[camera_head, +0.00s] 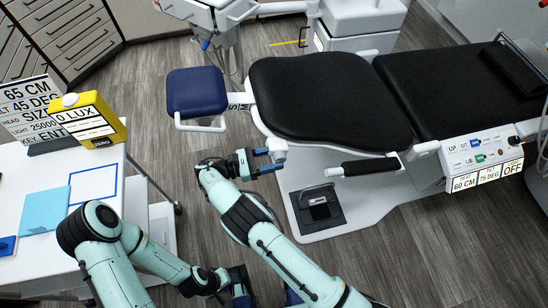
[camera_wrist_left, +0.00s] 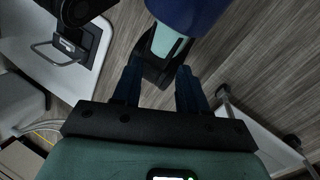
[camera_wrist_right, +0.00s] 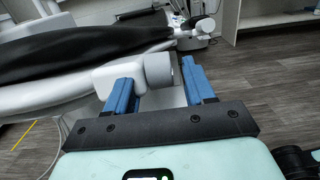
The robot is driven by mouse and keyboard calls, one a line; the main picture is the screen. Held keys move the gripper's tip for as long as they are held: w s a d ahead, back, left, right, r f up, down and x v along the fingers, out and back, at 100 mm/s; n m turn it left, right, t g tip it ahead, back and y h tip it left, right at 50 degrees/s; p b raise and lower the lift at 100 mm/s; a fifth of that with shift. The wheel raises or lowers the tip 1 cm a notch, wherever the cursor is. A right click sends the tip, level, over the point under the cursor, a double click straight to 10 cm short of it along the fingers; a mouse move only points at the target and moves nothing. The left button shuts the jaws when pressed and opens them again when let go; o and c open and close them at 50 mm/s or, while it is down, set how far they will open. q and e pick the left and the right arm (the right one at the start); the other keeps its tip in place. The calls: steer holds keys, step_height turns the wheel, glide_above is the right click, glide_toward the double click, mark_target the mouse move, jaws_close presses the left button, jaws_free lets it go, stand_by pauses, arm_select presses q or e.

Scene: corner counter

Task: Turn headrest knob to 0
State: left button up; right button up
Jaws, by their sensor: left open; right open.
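The headrest knob (camera_head: 277,149) is a pale round knob on the near side of the chair, close to the blue headrest (camera_head: 196,91). In the right wrist view it is a white cylinder with a grey end (camera_wrist_right: 158,69). My right gripper (camera_head: 270,160) is open, its blue fingers at the knob; in the right wrist view one finger lies either side of the grey end. I cannot tell whether they touch it. My left gripper (camera_wrist_left: 160,78) is open and empty, pointing down over the floor. No number on the knob is readable.
The black chair (camera_head: 325,100) stands on a white base with a foot pedal (camera_head: 320,207). A control panel (camera_head: 483,155) is at right. A white table (camera_head: 85,235) at left holds a yellow box (camera_head: 88,118), a sign (camera_head: 28,108) and a blue sheet (camera_head: 45,210). Grey floor lies between.

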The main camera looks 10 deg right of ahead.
arm_select(q)
steer(key=w+a+f+t+b, duration=0.1)
steer(key=w+f+b, duration=0.2)
steer(key=w+f, duration=0.1)
steer(key=shift+a+y, duration=0.3)
steer(key=shift+a, duration=0.05)
arm_select(e)
steer(key=a, duration=0.6)
steer(key=shift+s+a, duration=0.15)
steer(key=shift+a, duration=0.25)
